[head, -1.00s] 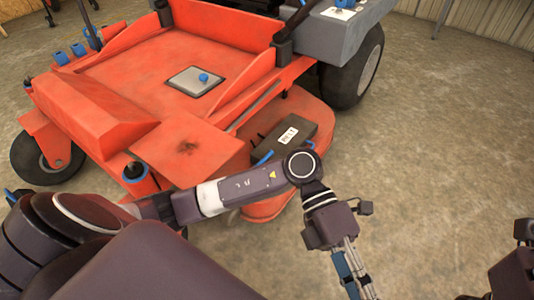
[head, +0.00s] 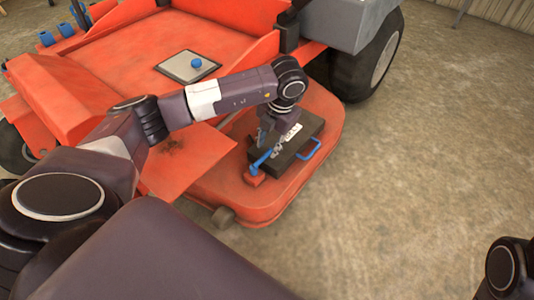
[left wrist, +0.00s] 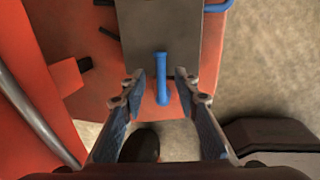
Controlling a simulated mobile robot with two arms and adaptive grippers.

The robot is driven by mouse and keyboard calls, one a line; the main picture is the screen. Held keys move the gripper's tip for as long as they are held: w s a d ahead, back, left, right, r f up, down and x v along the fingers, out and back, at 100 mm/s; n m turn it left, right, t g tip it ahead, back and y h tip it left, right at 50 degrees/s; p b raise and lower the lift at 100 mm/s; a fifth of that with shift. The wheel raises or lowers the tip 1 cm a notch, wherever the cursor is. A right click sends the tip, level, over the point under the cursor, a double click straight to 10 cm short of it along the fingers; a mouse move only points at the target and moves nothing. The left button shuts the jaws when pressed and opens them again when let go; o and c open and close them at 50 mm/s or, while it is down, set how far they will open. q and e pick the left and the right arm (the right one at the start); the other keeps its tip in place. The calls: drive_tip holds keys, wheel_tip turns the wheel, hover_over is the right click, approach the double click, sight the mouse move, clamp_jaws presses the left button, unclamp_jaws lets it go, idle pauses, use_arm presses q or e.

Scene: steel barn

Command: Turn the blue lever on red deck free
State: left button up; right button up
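The blue lever (head: 261,161) stands at the near left end of a dark box on the red deck (head: 318,172). A small red block shows by its lower end. In the left wrist view the lever (left wrist: 162,80) points along the view between my left fingers, with a gap on each side. My left gripper (left wrist: 159,84) is open, its fingers on either side of the lever, not visibly touching it. In the head view the left gripper (head: 270,140) is over the box, partly hidden by its own wrist. My right gripper is not in view; only part of that arm shows.
The dark box (head: 292,158) bears a white label and a blue handle (head: 313,150) at its right side. The red mower body (head: 120,60) with a grey plate and blue knob (head: 196,62) is behind. A large wheel (head: 375,60) stands right. The floor at right is clear.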

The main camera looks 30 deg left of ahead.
sight(266, 154)
use_arm(q)
drive_tip(key=shift+a+f+b, duration=0.15)
drive_tip(key=shift+f+b, duration=0.15)
drive_tip(key=shift+f, duration=0.55)
drive_tip(key=shift+a+f+b, duration=0.15)
drive_tip(key=shift+f+b, duration=0.15)
drive_tip(key=shift+f, duration=0.5)
clamp_jaws()
